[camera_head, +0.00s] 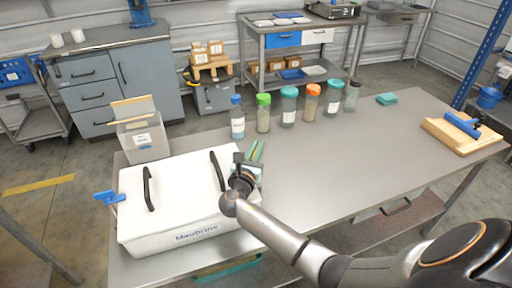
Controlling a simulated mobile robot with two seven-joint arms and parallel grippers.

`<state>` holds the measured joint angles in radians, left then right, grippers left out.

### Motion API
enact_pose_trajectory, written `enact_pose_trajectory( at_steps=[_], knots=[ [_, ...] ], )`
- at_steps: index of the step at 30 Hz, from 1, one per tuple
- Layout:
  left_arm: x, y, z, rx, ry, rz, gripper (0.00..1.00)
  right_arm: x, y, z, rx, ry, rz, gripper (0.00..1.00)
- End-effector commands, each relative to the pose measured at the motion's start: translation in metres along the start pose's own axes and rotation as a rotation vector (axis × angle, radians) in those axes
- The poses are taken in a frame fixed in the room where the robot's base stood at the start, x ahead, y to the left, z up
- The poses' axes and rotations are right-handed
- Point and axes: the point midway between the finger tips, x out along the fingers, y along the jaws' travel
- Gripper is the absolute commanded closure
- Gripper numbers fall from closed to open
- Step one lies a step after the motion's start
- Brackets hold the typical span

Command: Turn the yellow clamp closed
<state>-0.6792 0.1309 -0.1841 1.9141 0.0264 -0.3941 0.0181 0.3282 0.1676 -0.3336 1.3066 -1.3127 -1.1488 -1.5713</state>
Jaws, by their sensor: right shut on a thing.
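A white hopper box (182,193) with a flat lid and two black handles stands on the near left of the steel table. A blue clamp (109,197) sticks out from its left side. My right gripper (243,172) is at the box's right edge, beside the right black handle (217,171). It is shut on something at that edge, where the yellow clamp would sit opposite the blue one. The gripper covers the clamp, so its angle cannot be told. My left gripper is not in view.
Several bottles and jars (289,107) stand in a row behind the box. A clear bin (143,138) stands at the back left. A wooden board with a blue tool (462,130) lies far right. The table's middle (335,160) is clear. Green strips (256,149) lie behind the gripper.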

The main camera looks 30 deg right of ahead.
Motion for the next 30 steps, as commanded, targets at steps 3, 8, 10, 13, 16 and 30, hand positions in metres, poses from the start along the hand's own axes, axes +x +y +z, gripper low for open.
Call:
enact_pose_trajectory(
  at_steps=[3,8,10,13,16,30],
  knots=[
    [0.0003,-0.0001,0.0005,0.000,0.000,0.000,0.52,-0.0001,-0.0003,-0.0003,-0.001,-0.001,-0.016,1.00],
    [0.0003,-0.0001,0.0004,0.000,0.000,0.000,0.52,0.0000,-0.0008,-0.0002,-0.001,-0.001,-0.021,1.00],
    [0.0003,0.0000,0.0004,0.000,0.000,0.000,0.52,0.0001,-0.0008,-0.0001,-0.001,-0.001,-0.021,1.00],
    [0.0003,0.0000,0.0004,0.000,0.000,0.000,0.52,0.0001,-0.0008,-0.0001,-0.001,-0.001,-0.020,1.00],
    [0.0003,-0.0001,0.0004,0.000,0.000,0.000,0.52,0.0001,-0.0008,-0.0001,-0.001,-0.001,-0.020,0.86],
    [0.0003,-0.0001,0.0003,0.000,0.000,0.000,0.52,-0.0003,-0.0007,-0.0002,0.000,0.000,-0.019,0.60]
  ],
)
